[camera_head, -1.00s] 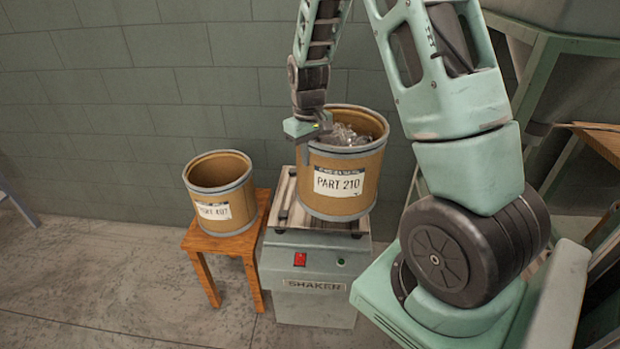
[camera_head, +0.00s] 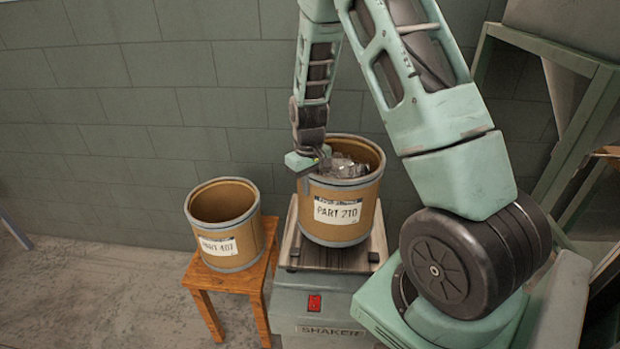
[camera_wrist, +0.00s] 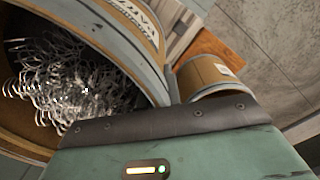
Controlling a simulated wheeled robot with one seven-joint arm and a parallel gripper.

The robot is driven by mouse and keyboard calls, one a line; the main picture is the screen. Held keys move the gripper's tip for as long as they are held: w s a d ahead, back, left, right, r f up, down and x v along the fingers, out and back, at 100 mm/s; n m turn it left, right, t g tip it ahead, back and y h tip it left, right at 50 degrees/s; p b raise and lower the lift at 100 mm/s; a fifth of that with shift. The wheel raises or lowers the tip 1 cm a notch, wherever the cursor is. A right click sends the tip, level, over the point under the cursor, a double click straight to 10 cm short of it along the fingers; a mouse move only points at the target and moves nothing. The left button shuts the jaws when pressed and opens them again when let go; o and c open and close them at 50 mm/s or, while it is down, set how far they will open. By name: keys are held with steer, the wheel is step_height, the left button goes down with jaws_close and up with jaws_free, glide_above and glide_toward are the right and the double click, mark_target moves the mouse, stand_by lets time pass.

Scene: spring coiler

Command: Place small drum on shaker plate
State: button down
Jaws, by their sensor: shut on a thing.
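The small drum (camera_head: 340,228) is a tan cylinder with grey rims and a "PART 210" label, filled with shiny metal springs. It is upright over the shaker plate (camera_head: 291,242); whether its base touches the plate cannot be made out. My gripper (camera_head: 307,176) is shut on the drum's left rim. In the wrist view the drum's rim (camera_wrist: 125,68) and the springs inside show at the left, while the jaws are hidden. The shaker (camera_head: 318,303) below is a grey-green machine with a red switch.
A second, empty-looking tan drum (camera_head: 229,248) stands on a wooden stool (camera_head: 248,282) to the left of the shaker; it also shows in the wrist view (camera_wrist: 205,76). A block wall (camera_head: 150,130) is behind. A green metal frame (camera_head: 570,135) stands at the right.

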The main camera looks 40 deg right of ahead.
steer(key=shift+f, duration=2.1)
steer(key=c, duration=1.6)
jaws_free()
